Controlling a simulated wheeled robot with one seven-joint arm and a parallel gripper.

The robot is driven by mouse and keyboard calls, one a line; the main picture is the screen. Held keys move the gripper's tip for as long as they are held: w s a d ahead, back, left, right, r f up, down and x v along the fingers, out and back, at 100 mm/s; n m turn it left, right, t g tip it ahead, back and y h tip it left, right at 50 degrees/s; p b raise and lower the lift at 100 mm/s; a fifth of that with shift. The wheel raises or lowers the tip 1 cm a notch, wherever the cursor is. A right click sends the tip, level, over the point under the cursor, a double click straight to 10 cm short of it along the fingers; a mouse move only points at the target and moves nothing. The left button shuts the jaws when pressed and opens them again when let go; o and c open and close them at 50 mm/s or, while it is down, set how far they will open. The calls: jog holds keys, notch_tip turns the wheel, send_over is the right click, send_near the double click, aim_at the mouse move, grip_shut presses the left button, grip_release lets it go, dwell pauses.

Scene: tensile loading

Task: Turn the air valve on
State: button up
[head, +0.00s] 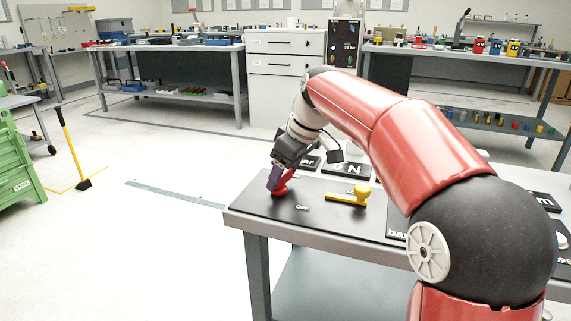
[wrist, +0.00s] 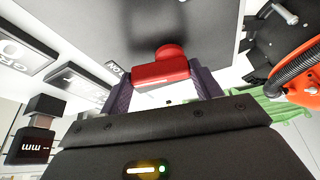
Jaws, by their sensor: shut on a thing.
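A red valve handle (head: 284,187) with a round hub stands on the dark panel on the near table's left end. My gripper (head: 276,180) reaches down to it from above and covers part of it. In the wrist view the red handle (wrist: 160,73) lies between the two dark fingers of my gripper (wrist: 163,84), which are shut on it. A small "OFF" label (head: 302,207) is on the panel just in front of the red handle. A yellow lever handle (head: 350,195) sits to the right, apart from my gripper.
Dark label plates, one with an "N" (head: 352,168), stand behind the yellow lever. My red arm crosses over the table's right part. A green cabinet (head: 22,155) and a yellow-handled broom (head: 70,148) are at left. The floor left of the table is clear.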

aim_at(296, 192)
jog(key=shift+w+a+r+n+g+p, duration=0.1)
jog(key=shift+n+g+p, duration=0.15)
jog(key=shift+n, duration=0.3)
jog(key=shift+w+n+g+p, duration=0.15)
jog(key=shift+n+p, duration=0.2)
jog(key=shift+n, duration=0.2)
jog(key=shift+s+y, duration=0.1)
jog(key=shift+y, duration=0.2)
jog(key=o, duration=1)
jog(key=p+v, duration=0.1)
jog(key=v, duration=0.6)
jog(key=shift+r, duration=0.3)
jog(key=shift+s, duration=0.1)
